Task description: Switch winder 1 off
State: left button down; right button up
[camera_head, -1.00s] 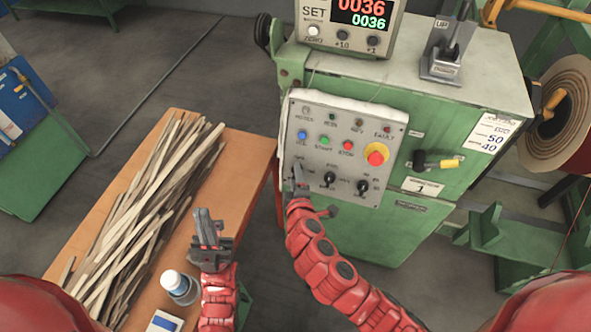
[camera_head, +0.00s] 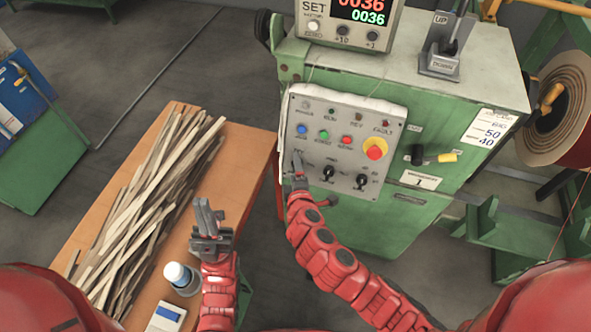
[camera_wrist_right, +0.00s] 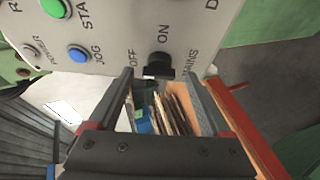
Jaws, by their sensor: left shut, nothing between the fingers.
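The winder 1 control panel (camera_head: 345,142) is a grey plate on the front of a green cabinet, with lamps, coloured buttons and a red emergency stop (camera_head: 375,149). My right gripper (camera_head: 297,163) is at the panel's lower left corner and covers the mains switch in the head view. In the right wrist view the black mains knob (camera_wrist_right: 158,65) shows beside the OFF and ON labels, between and just beyond the spread fingertips. Contact cannot be told. That gripper is open and empty. My left gripper (camera_head: 206,218) is shut and empty above the orange table.
Two more black knobs (camera_head: 328,172) sit right of my right gripper. A display box (camera_head: 348,20) reading 0036 and a lever stand (camera_head: 445,50) are on the cabinet. The orange table (camera_head: 237,170) holds wooden strips (camera_head: 150,205), a bottle (camera_head: 180,277) and a small box (camera_head: 166,317).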

jog(key=p+v, duration=0.3)
jog(key=v, duration=1.4)
jog(key=shift+s, duration=0.2)
jog(key=shift+r, duration=0.1)
